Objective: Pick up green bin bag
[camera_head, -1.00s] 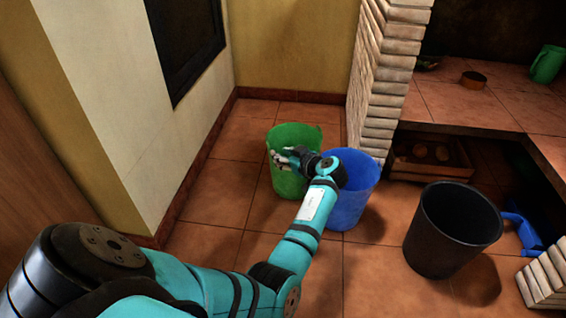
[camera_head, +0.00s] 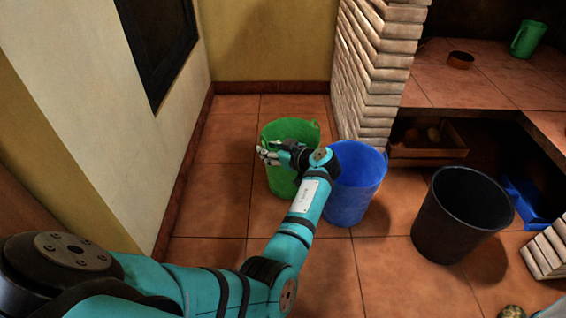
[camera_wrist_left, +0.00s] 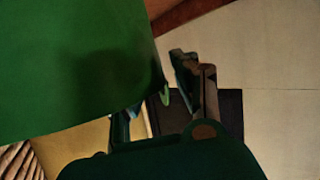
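The green bin bag (camera_head: 281,182) stands upright on the tiled floor, left of the blue bin. My left gripper (camera_head: 267,154) is over its left part near the rim, and my wrist hides part of the bag. In the left wrist view, the green bag (camera_wrist_left: 65,65) fills the upper left. The fingers (camera_wrist_left: 160,100) look apart there, with a bit of green between them. I cannot tell whether they touch the bag. My right gripper is not in view.
A blue bin (camera_head: 352,190) stands close to the right of the green bag, beside my forearm. A black bin (camera_head: 455,215) is farther right. A brick pillar (camera_head: 372,70) rises behind the blue bin. Floor to the left is clear up to the wall.

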